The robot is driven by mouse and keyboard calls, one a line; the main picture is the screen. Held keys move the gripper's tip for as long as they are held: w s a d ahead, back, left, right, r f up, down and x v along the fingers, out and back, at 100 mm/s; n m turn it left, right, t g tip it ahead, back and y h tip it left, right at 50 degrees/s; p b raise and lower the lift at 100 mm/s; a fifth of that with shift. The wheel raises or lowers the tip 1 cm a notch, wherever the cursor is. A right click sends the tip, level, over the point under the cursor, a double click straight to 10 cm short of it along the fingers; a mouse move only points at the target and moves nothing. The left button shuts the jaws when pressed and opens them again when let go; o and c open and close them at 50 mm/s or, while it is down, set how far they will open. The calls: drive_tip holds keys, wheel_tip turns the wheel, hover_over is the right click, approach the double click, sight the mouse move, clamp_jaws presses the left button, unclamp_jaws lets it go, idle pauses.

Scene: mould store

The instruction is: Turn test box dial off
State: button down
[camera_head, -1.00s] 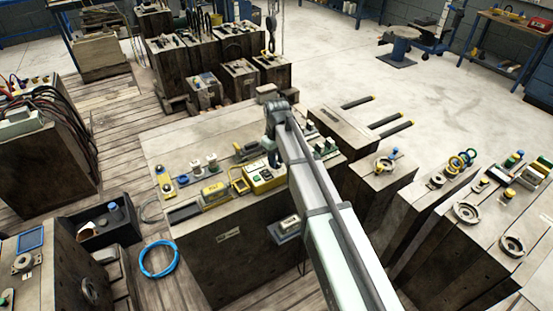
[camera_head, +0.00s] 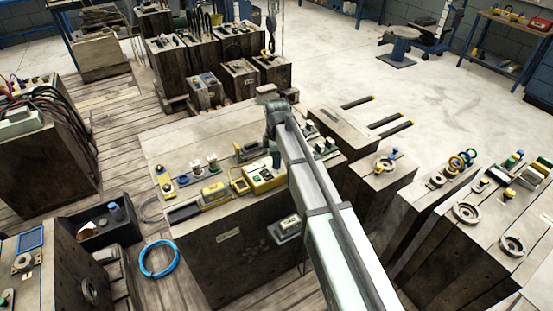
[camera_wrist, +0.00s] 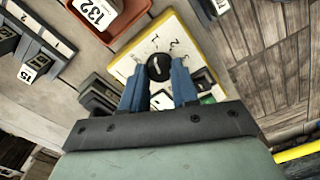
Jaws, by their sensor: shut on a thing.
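The test box (camera_head: 262,178) is a yellow box with a pale face on the near bench top; part of it is behind my arm. In the wrist view its pale face with a yellow rim (camera_wrist: 191,38) fills the upper middle. The black round dial (camera_wrist: 159,66) carries a white mark, with small markings around it too blurred to read. My gripper (camera_wrist: 159,78) has its two blue fingers on either side of the dial, shut on it. In the head view my gripper (camera_head: 275,158) points down at the box's far side, and the dial cannot be made out.
A green button (camera_wrist: 208,99) shows beside the right finger. A red tray labelled 132 (camera_wrist: 120,22) lies close to the box at upper left. Other small devices stand left on the same wooden block (camera_head: 215,135).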

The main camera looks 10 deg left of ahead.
drive_tip(key=n, duration=0.5)
drive_tip(key=shift+n, duration=0.4)
idle(0.3)
drive_tip(key=c, duration=0.8)
unclamp_jaws()
drive_tip(key=shift+c, duration=0.2)
wheel_tip(320, 180, up, 14)
drive_tip(key=shift+f, duration=0.15)
